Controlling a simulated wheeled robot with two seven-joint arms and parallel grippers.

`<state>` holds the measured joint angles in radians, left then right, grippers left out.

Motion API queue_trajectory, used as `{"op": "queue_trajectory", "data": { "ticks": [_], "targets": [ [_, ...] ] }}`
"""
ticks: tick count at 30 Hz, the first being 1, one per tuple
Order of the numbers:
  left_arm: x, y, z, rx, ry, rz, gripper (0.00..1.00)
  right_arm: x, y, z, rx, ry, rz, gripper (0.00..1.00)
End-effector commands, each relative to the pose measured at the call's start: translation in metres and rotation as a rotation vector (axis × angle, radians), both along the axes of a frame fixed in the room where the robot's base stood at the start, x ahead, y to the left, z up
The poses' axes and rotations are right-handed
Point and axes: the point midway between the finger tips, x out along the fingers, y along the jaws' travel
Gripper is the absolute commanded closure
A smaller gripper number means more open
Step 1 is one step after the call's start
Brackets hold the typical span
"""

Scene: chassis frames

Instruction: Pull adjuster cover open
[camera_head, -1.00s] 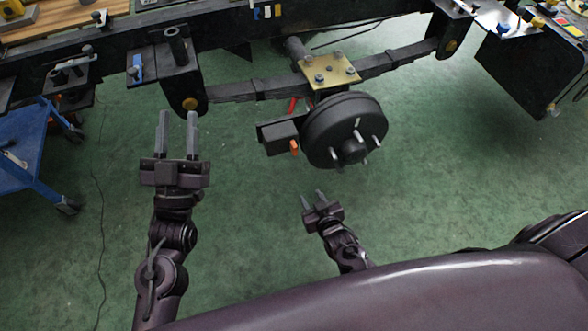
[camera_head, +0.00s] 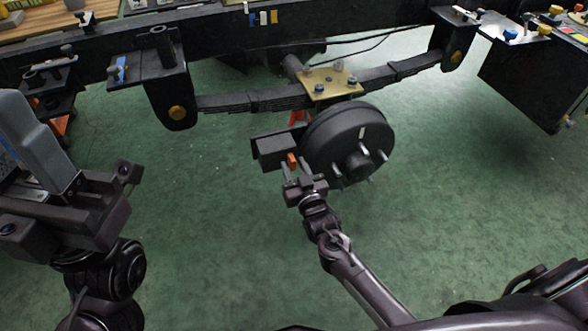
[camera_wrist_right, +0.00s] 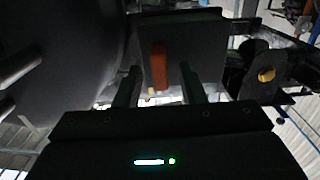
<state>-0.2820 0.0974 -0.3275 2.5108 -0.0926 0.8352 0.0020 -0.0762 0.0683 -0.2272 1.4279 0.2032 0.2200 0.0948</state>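A small orange tab (camera_head: 292,159), which I take to be the adjuster cover, sits on the end of a black box (camera_head: 275,150) beside the black wheel drum (camera_head: 345,140). My right gripper (camera_head: 296,172) is just below the tab and points up toward it. In the right wrist view the orange tab (camera_wrist_right: 160,66) shows between and beyond the two spread fingers (camera_wrist_right: 158,80), with no clear contact. The right gripper is open. My left gripper (camera_head: 35,145) is large at the left edge, away from the drum and partly cut off, so its opening is unclear.
The black chassis rail (camera_head: 225,35) crosses the top, with a leaf spring (camera_head: 250,101) and a brass-coloured plate (camera_head: 330,82) above the drum. Wheel studs (camera_head: 381,156) stick out of the drum close to my right gripper. The green floor (camera_head: 220,230) between my arms is clear.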

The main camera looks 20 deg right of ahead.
Motion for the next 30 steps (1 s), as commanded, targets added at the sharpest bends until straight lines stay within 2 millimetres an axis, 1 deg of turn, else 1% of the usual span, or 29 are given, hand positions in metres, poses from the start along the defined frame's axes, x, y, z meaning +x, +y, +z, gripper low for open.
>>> {"op": "queue_trajectory", "data": {
  "ticks": [3, 10, 11, 19, 30],
  "targets": [
    [-0.0002, -0.0001, -0.0013, 0.000, -0.005, 0.001, 0.64, 0.0063, 0.0002, -0.0008, 0.000, 0.001, 0.000, 0.64],
    [-0.0003, -0.0002, -0.0005, 0.001, -0.006, -0.001, 0.64, 0.0070, 0.0004, -0.0002, 0.000, 0.002, 0.000, 0.64],
    [-0.0003, -0.0002, -0.0005, 0.001, -0.006, -0.001, 0.64, 0.0070, 0.0004, -0.0003, 0.000, 0.002, 0.000, 0.65],
    [-0.0003, -0.0002, -0.0006, 0.001, -0.006, -0.001, 0.64, 0.0067, 0.0005, -0.0004, 0.000, 0.002, 0.000, 1.00],
    [0.0000, -0.0002, 0.0000, 0.001, -0.005, 0.000, 0.64, 0.0064, 0.0004, -0.0003, 0.000, 0.002, -0.004, 1.00]
  ]
}}
